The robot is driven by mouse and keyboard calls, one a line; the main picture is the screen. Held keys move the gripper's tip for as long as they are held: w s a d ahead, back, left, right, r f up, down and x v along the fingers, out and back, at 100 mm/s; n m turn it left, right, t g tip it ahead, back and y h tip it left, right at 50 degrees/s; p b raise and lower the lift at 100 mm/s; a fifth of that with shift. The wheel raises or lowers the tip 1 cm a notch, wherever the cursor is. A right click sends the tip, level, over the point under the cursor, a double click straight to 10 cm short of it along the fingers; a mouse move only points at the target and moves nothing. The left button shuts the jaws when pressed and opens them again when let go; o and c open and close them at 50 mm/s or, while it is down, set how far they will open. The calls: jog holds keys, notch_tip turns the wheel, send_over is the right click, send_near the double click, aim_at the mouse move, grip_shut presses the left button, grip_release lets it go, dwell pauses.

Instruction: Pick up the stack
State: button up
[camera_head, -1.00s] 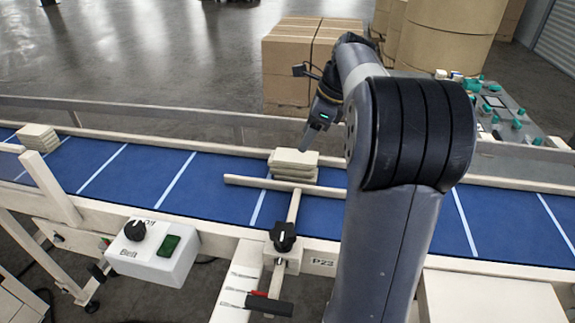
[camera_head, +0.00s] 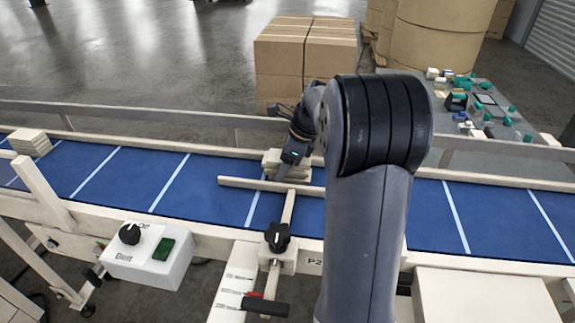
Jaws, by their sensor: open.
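A small stack of flat cream pieces (camera_head: 269,160) lies on the blue conveyor belt, just behind a cream cross bar (camera_head: 240,183). My gripper (camera_head: 283,174) reaches down in front of the stack in the head view and covers its middle. The jaws are open and point downward; the fingertips are small, and I cannot tell whether they touch the stack or are around it. A second similar stack (camera_head: 30,142) sits on the belt at the far left.
Cream rails edge the belt (camera_head: 130,182). A control box (camera_head: 150,255) with a black knob and green button is at the front left. Cartons (camera_head: 300,65) stand behind, and a cluttered grey panel (camera_head: 480,105) is at the right.

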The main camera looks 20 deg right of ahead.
jog(key=shift+f, duration=0.2)
dwell(0.6)
jog(key=shift+c, duration=0.6)
jog(key=c, duration=0.6)
jog(key=shift+r, duration=0.1)
